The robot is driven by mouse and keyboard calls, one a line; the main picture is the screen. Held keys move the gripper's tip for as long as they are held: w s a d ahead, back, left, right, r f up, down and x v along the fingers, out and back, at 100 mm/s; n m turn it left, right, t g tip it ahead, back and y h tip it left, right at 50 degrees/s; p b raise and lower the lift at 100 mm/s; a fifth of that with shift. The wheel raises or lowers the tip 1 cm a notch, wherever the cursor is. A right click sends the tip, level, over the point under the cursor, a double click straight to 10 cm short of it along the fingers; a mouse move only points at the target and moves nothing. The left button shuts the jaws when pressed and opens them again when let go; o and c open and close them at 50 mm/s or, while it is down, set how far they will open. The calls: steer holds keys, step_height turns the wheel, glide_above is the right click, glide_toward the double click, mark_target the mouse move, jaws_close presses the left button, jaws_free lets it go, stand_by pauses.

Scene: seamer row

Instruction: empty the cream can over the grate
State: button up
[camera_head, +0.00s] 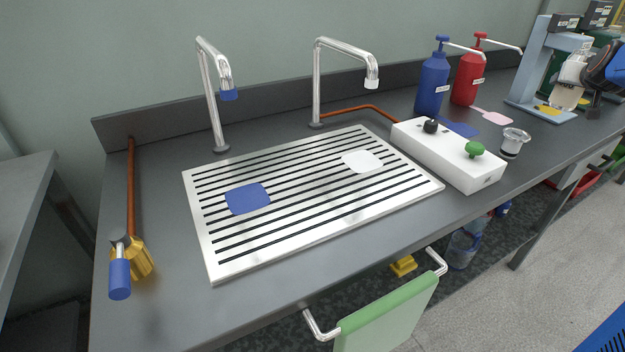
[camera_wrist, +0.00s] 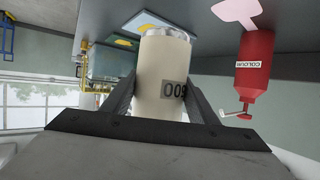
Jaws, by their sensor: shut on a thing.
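The cream can (camera_wrist: 160,62) fills the middle of the wrist view, with a dark number label on its side and a shiny rim at its far end. My gripper (camera_wrist: 163,88) is shut on it, one dark finger on each side. In the head view the cream can (camera_head: 568,88) is at the far right, slightly tilted, in front of the light-blue stand. My gripper (camera_head: 588,84) is partly hidden there. The steel grate (camera_head: 300,188) lies in the left half of the bench, well away from the can. What is inside the can is hidden.
Two taps (camera_head: 318,85) rise behind the grate. A blue square (camera_head: 247,198) and a white square (camera_head: 362,161) lie on it. A white control box (camera_head: 450,152), a small glass jar (camera_head: 513,142), blue (camera_head: 432,85) and red (camera_head: 467,82) pump bottles and the light-blue stand (camera_head: 535,65) stand right of it.

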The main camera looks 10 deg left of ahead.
mark_target(584, 60)
steer(key=shift+r, duration=0.1)
steer(key=shift+r, duration=2.9)
steer(key=shift+s, duration=0.1)
